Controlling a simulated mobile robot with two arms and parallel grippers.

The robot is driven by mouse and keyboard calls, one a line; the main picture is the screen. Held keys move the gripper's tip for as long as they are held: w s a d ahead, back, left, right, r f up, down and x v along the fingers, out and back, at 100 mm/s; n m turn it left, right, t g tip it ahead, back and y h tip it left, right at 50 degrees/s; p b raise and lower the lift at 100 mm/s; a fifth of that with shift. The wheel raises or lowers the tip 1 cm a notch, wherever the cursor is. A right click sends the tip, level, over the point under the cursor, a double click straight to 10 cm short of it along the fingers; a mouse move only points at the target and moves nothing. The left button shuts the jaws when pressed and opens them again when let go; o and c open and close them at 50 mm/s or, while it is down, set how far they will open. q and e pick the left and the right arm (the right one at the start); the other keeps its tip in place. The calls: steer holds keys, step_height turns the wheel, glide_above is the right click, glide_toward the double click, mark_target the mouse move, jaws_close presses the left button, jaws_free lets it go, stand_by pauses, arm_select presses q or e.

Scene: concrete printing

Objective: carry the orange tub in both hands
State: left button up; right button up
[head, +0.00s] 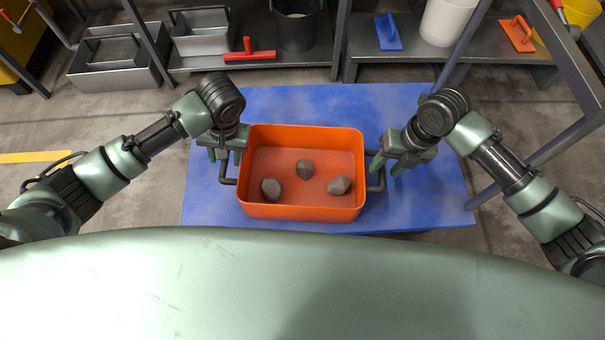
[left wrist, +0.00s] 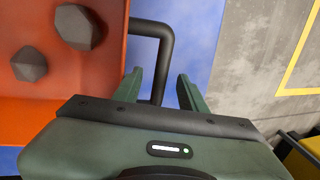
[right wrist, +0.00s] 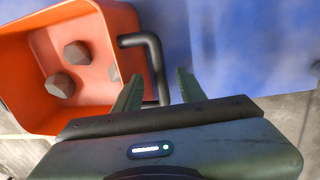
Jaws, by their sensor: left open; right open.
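My left gripper (head: 229,160) is open at the tub's left handle (head: 224,172). In the left wrist view that handle (left wrist: 165,45) runs down between the open fingers (left wrist: 158,88). My right gripper (head: 386,166) is open at the right handle (head: 378,183). In the right wrist view its handle (right wrist: 158,65) reaches between the fingers (right wrist: 160,92).

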mark_target(383, 170)
arm_select(q)
steer(key=shift+a+f, duration=0.25)
steer(key=shift+f, duration=1)
steer(key=shift+a+f, duration=0.25)
steer(key=shift+f, duration=0.95)
arm_select(e)
steer(key=shift+a+f, duration=0.15)
steer(key=shift+f, duration=0.7)
steer(key=shift+a+f, duration=0.15)
steer(key=shift+f, duration=0.65)
arm_select(q)
jaws_close()
arm_select(e)
jaws_close()
steer(key=shift+w+r, duration=0.1)
steer(key=shift+r, duration=0.05)
